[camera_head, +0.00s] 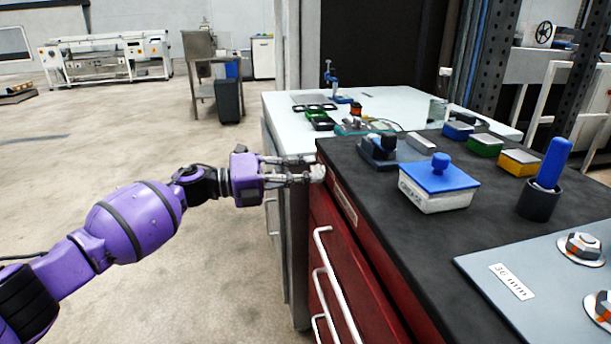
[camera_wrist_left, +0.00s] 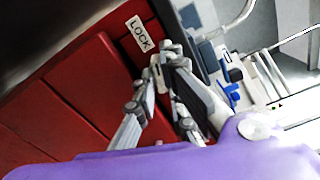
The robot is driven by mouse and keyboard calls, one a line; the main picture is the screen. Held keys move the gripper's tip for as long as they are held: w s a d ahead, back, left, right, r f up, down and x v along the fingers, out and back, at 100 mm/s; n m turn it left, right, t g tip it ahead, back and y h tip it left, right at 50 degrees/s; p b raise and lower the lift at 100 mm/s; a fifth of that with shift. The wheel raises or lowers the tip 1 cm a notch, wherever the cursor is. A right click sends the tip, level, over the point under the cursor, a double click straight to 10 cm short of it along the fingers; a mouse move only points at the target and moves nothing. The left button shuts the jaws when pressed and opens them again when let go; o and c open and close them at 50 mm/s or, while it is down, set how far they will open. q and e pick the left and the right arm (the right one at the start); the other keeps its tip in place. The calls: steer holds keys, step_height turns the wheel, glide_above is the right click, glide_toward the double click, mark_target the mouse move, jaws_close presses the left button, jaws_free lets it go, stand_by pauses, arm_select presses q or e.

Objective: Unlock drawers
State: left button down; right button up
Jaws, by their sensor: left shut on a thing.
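A red drawer cabinet (camera_head: 324,209) with white bar handles (camera_head: 326,262) stands under the dark worktop at the centre right of the head view. My left gripper (camera_head: 318,174) reaches in from the left to the cabinet's upper far corner. Its fingers are shut on a small pale knob at the cabinet front. In the left wrist view the gripper (camera_wrist_left: 165,62) is closed on this lock knob (camera_wrist_left: 158,72), just beside a white label reading LOCK (camera_wrist_left: 140,33). The fingers hide most of the knob, so its turn angle cannot be told. My right gripper is not in view.
On the dark worktop (camera_head: 400,213) stand a white box with a blue lid (camera_head: 439,184), a blue-handled tool in a black holder (camera_head: 545,178), and several small coloured boxes. A white table (camera_head: 285,115) adjoins beyond. Open floor lies to the left.

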arm_select(q)
steer(key=shift+m+b, duration=0.55)
steer(key=shift+m, duration=1.15)
steer(key=c, duration=2.1)
jaws_free()
steer(key=shift+a, duration=0.1)
steer(key=v, duration=1.2)
steer(key=shift+o, duration=0.4)
